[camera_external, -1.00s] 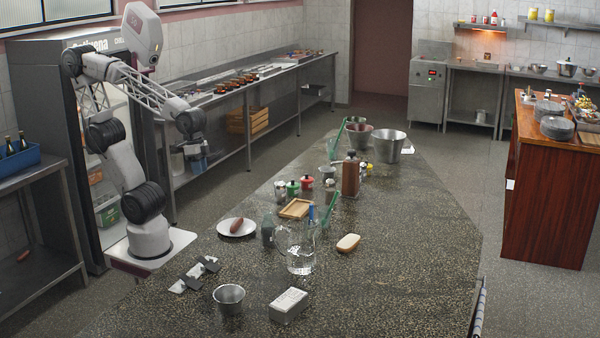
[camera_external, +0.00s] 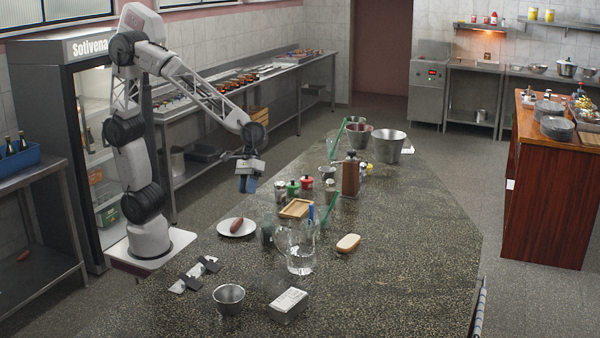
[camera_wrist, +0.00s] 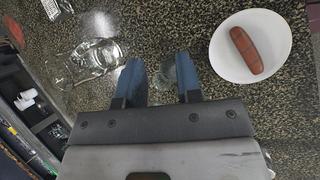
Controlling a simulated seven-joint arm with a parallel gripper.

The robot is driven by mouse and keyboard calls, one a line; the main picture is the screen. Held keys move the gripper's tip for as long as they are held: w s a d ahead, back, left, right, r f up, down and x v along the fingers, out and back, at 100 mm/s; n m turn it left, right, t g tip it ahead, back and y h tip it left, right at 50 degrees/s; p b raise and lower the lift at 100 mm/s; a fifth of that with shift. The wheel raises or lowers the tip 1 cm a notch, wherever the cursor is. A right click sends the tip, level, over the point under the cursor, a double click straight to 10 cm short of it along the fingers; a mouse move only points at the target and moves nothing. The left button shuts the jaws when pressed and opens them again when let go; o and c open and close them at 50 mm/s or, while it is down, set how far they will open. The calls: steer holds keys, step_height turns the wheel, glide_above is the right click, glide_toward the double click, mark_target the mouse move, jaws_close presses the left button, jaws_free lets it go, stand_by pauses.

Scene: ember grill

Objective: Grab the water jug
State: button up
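The water jug (camera_external: 300,256) is clear glass with a handle on its left side. It stands upright on the speckled counter. In the wrist view, a clear glass vessel that looks like the jug (camera_wrist: 88,62) lies left of my fingers. My gripper (camera_external: 248,184) hangs in the air above the counter's left edge, up and left of the jug and apart from it. In the wrist view, my gripper's two blue fingers (camera_wrist: 160,78) are spread with nothing held between them. A smaller greenish glass item shows below and beyond the fingers.
A white plate with a sausage (camera_external: 237,227) lies left of the jug. A metal bowl (camera_external: 229,298) and a box (camera_external: 288,305) stand in front.

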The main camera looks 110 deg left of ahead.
steer(key=w+d+f+n+h, duration=0.1)
steer(key=w+f+n, duration=0.1)
steer(key=w, duration=0.5)
steer(key=w+d+f+n+h, duration=0.1)
steer(key=w+d+f+n, duration=0.1)
steer(key=w, duration=0.5)
steer(key=f+n, duration=0.1)
steer(key=n, duration=0.1)
steer(key=shift+n+h, duration=0.3)
steer(key=shift+h, duration=0.1)
steer(key=shift+x, duration=1.25)
steer(key=x, duration=0.5)
steer(key=shift+w+f, duration=0.1)
